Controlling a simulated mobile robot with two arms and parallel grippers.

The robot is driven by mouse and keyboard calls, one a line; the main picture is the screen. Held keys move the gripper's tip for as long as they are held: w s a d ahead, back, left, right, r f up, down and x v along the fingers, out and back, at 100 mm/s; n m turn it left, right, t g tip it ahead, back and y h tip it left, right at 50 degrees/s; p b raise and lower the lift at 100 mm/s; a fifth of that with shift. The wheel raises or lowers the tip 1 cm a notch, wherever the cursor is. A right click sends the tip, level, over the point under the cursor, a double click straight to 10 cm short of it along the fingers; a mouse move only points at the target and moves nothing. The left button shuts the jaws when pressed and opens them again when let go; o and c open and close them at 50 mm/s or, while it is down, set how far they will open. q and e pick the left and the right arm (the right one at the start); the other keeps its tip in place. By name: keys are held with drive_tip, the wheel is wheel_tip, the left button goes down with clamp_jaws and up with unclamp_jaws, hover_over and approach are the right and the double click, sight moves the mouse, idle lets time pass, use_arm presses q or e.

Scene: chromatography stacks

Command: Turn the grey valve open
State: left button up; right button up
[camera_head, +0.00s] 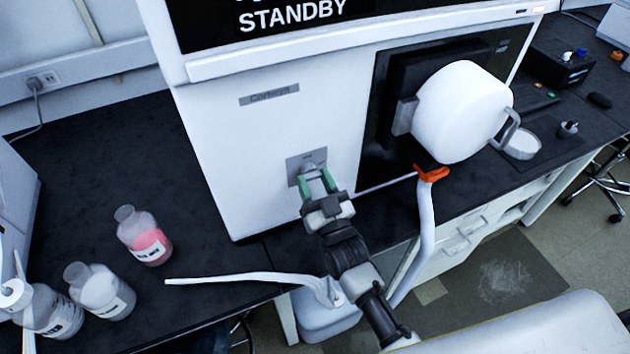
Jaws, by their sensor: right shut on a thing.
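The grey valve (310,169) sits on a small grey plate (292,165) low on the front of a white instrument (270,130). My right gripper (316,182) reaches up to it from the lower right, with green-tipped fingers on either side of the valve. It is shut on the valve, and the fingers hide part of it. I cannot tell how far the valve is turned. The instrument's screen (290,18) reads "STANDBY". My left gripper is not in view.
Right of the valve, a white rounded vessel (465,110) with grey handles stands out from a black panel. An orange clip (432,173) and white tube hang below. Dark bench lies between.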

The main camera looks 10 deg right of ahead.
drive_tip(key=shift+f, duration=0.1)
drive_tip(key=o, duration=0.9)
drive_tip(key=b+v, duration=0.2)
drive_tip(key=v, duration=0.9)
